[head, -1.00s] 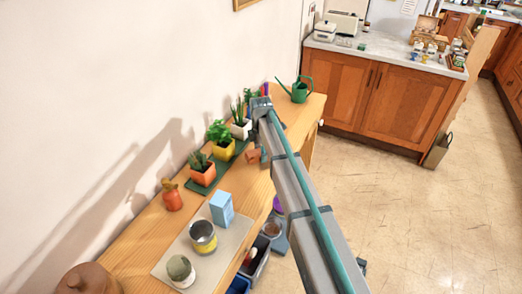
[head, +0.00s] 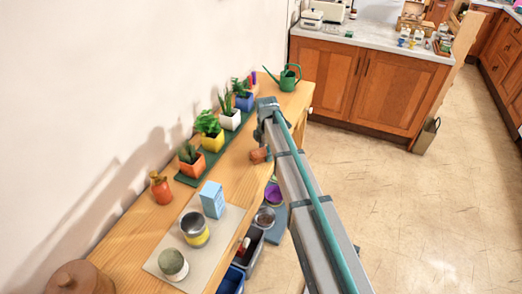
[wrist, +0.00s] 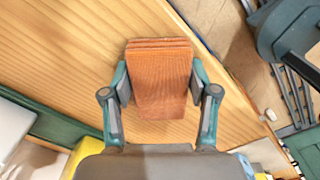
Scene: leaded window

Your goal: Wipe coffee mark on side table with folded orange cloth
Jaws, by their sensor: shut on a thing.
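The folded orange cloth (wrist: 160,85) is a thick layered pad between the two fingers of my gripper (wrist: 160,78) in the wrist view. The fingers press on its left and right sides. In the head view the cloth (head: 259,155) shows small at the end of my arm, by the right edge of the wooden side table (head: 140,228). The cloth is over the table top; I cannot tell whether it touches the wood. No coffee mark is visible; the cloth and arm hide part of the table.
Potted plants stand on a green strip (head: 216,152) along the wall. A watering can (head: 288,78) is at the far end. Bins stand below the right edge.

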